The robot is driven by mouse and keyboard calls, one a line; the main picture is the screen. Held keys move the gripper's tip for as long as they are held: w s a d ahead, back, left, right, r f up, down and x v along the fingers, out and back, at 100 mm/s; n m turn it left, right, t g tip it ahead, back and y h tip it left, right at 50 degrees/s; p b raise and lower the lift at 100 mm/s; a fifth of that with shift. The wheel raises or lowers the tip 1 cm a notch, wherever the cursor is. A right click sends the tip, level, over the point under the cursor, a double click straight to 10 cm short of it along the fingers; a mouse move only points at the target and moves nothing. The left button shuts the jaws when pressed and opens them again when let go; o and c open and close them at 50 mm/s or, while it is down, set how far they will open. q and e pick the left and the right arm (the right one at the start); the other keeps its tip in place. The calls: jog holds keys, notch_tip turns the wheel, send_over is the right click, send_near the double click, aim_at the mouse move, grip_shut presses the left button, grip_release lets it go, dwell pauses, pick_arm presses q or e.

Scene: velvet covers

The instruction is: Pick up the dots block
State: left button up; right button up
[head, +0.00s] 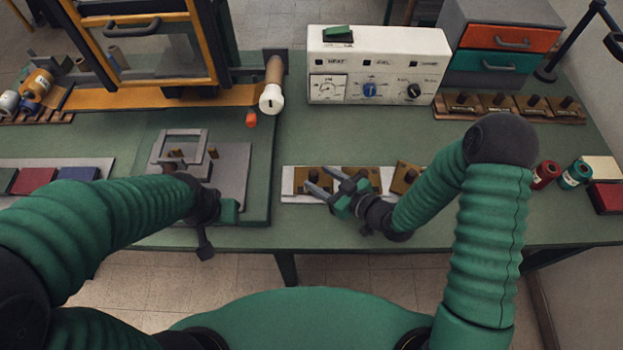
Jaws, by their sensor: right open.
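Brass-coloured blocks with dark knobs lie on a pale strip (289,186) at the table's front; one block (310,177) is at its left, another (372,174) is in the middle, and a third (404,178) is at the right. Several similar blocks (461,106) stand on a wooden rack at the back right. I cannot make out which block bears dots. My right gripper (320,180) is open, its fingers pointing left over the strip and partly covering the blocks; contact is unclear. My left gripper (206,240) is near the front edge at left, its jaws unclear.
A white control box (378,83) with knobs and a green piece on top stands at the back. A framed press (160,60) is at back left. A grey plate with frame (232,165) lies near my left gripper. Spools (574,175) sit at right.

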aim_at(314, 175)
jog(key=x, duration=0.4)
jog(key=shift+d+f, duration=0.1)
jog(key=shift+f, duration=0.2)
jog(key=shift+w+d, duration=0.1)
jog(key=shift+d, duration=0.3)
jog(key=shift+c, duration=0.4)
jog(key=shift+a, duration=0.45)
jog(key=c, duration=1)
grip_shut()
jog(key=shift+d, duration=0.2)
